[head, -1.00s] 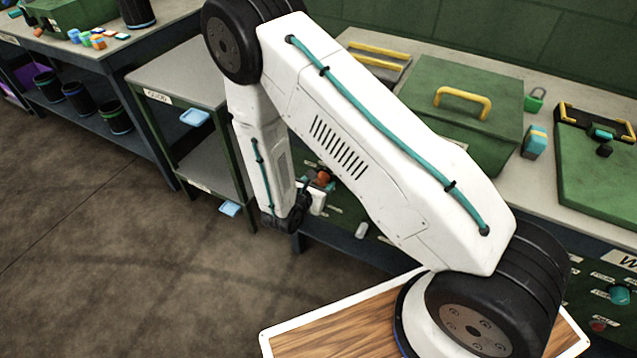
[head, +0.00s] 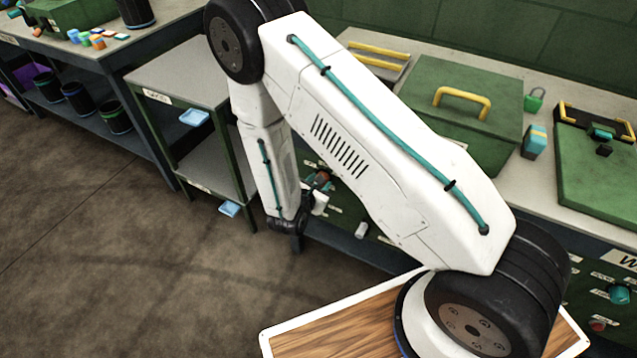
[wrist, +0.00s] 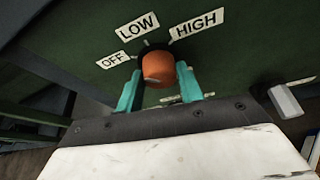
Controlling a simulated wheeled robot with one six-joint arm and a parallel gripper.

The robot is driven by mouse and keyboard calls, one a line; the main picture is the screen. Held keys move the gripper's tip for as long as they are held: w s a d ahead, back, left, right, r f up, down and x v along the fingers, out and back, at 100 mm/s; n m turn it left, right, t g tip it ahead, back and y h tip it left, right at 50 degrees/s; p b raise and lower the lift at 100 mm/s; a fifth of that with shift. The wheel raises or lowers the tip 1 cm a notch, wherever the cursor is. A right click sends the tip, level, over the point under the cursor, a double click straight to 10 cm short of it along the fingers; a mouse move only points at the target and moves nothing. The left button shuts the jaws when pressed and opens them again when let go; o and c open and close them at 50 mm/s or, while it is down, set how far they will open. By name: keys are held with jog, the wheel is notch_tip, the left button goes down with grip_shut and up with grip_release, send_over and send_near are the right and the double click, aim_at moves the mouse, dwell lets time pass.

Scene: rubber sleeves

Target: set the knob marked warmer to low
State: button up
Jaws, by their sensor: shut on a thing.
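An orange knob (wrist: 158,68) sits on a dark green panel (wrist: 235,65) in the wrist view. The labels OFF (wrist: 113,60), LOW (wrist: 138,25) and HIGH (wrist: 196,23) fan around its upper side. My gripper (wrist: 158,82) has its teal fingers on both sides of the knob and is shut on it. I cannot clearly tell which label the knob points to. No label reading warmer is legible. In the head view the knob (head: 323,176) shows small beside my gripper (head: 321,184), partly hidden by my arm.
A pale block-like fitting (wrist: 286,101) sticks out of the panel right of the knob. A grey shelf cart (head: 180,75) stands left of my arm. The bench top (head: 395,50) above the panel holds a green box (head: 455,105). Open floor (head: 130,260) lies at lower left.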

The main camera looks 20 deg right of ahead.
jog(key=shift+s+f+m+t+y, duration=0.1)
jog(key=shift+m+t+y, duration=0.25)
jog(key=shift+m+t, duration=0.7)
jog(key=shift+m+t+y, duration=0.35)
jog(key=shift+m+t, duration=0.1)
jog(key=shift+m, duration=1.1)
jog(key=o, duration=1)
jog(key=shift+v, duration=3.9)
